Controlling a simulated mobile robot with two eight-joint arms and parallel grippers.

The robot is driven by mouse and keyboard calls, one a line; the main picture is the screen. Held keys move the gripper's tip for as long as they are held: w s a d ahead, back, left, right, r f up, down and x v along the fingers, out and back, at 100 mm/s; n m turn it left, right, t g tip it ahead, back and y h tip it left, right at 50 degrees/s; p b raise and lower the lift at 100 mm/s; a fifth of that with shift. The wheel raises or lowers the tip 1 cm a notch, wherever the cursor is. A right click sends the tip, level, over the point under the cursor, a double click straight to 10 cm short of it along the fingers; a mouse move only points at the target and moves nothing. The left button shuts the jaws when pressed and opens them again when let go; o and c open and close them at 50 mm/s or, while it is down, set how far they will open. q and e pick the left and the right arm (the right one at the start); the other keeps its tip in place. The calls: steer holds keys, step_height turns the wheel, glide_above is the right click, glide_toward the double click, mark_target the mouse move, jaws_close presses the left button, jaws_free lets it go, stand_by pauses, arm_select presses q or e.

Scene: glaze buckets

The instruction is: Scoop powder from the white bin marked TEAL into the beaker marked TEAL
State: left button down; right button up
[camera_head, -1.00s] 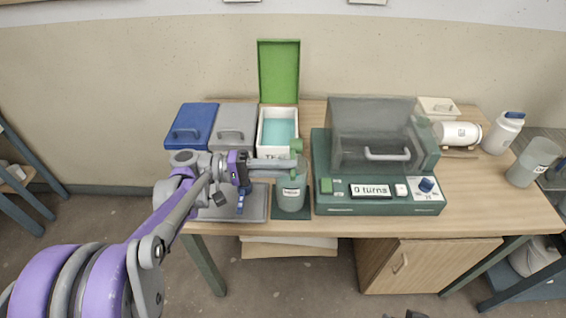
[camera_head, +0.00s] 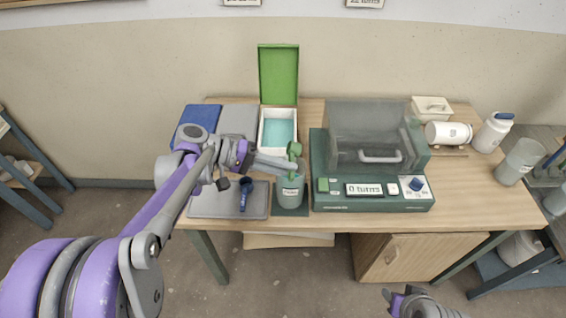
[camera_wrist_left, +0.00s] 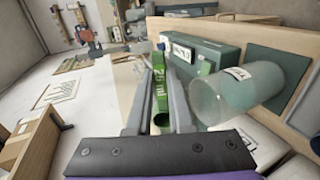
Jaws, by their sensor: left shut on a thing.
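My left gripper (camera_head: 291,167) is shut on a green scoop (camera_head: 294,149). The scoop shows between the fingers in the left wrist view (camera_wrist_left: 160,82), with "25 ml" on its handle. The beaker also shows in the left wrist view (camera_wrist_left: 237,97), tilted by the camera. Whether powder is in the scoop is unclear. The white bin (camera_head: 263,135) behind holds teal powder (camera_head: 279,133). My right gripper (camera_head: 398,296) is at the bottom edge, its opening unclear.
The green lid (camera_head: 278,73) stands open behind the bin. A blue scoop (camera_head: 244,194) lies on a grey mat (camera_head: 207,208). A green machine (camera_head: 330,204) reading "0 turns" stands just right of the beaker.

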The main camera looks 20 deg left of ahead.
arm_select(q)
steer(key=r+y+p, duration=0.1)
steer(key=y+p, duration=0.1)
steer(key=r+g+y+p, duration=0.1)
steer(key=y+p, duration=0.1)
steer(key=shift+w+y+p, duration=0.1)
steer(key=shift+y+p, duration=0.3)
arm_select(e)
step_height(320, 180, up, 7)
steer(key=w, duration=0.3)
steer(key=shift+t, duration=0.3)
steer(key=shift+s, duration=0.15)
arm_select(q)
steer(key=shift+f, duration=0.15)
